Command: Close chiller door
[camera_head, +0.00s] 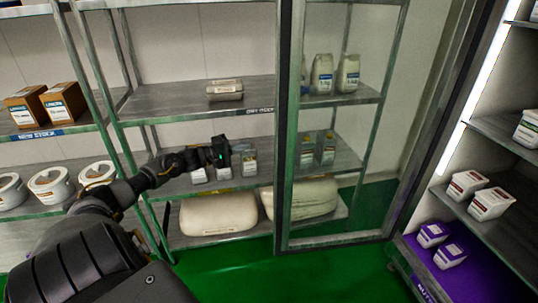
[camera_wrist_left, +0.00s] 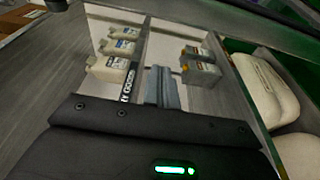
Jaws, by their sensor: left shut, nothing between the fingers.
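The chiller door (camera_head: 288,120) is a tall glass panel in a dark frame. It stands swung open in the middle of the head view, with the shelves showing through its glass. The lit chiller (camera_head: 470,130) is at the right with its front open. My left gripper (camera_head: 222,148) is shut and empty, left of the door's free edge and apart from it in the picture, in front of the dry stock shelf. In the left wrist view its closed grey fingers (camera_wrist_left: 162,80) point towards shelves with cartons. My right gripper is not in view.
A metal rack (camera_head: 190,95) with cartons, bottles and large sacks (camera_head: 217,212) stands behind my left arm. White tubs (camera_head: 50,184) and brown boxes (camera_head: 62,100) are at the left. Chiller shelves hold white cartons (camera_head: 466,185) and purple packs (camera_head: 449,256). Green floor (camera_head: 330,275) is clear below the door.

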